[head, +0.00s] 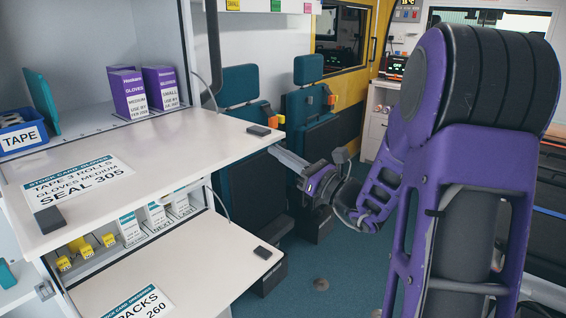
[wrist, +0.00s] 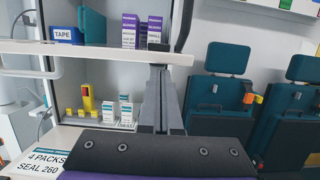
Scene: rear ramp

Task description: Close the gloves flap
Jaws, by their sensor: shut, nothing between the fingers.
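The gloves flap (head: 190,150) is the upper white flap of the cabinet. It is folded down level, with a label reading gloves and tape and a dark latch at each front corner. Its front edge also shows in the wrist view (wrist: 95,52). My gripper (head: 276,152) is shut and empty. In the head view its fingertips are near the flap's right front corner, slightly below it. In the wrist view the fingertips (wrist: 159,68) overlap the flap's edge near the right latch (wrist: 158,46); I cannot tell whether they touch.
A lower flap (head: 175,280) is also folded down beneath. Purple glove boxes (head: 128,93) and a blue tape bin (head: 22,133) stand inside the upper compartment. Teal seats (head: 245,115) stand behind my gripper. Blue floor (head: 335,265) is free right of the flaps.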

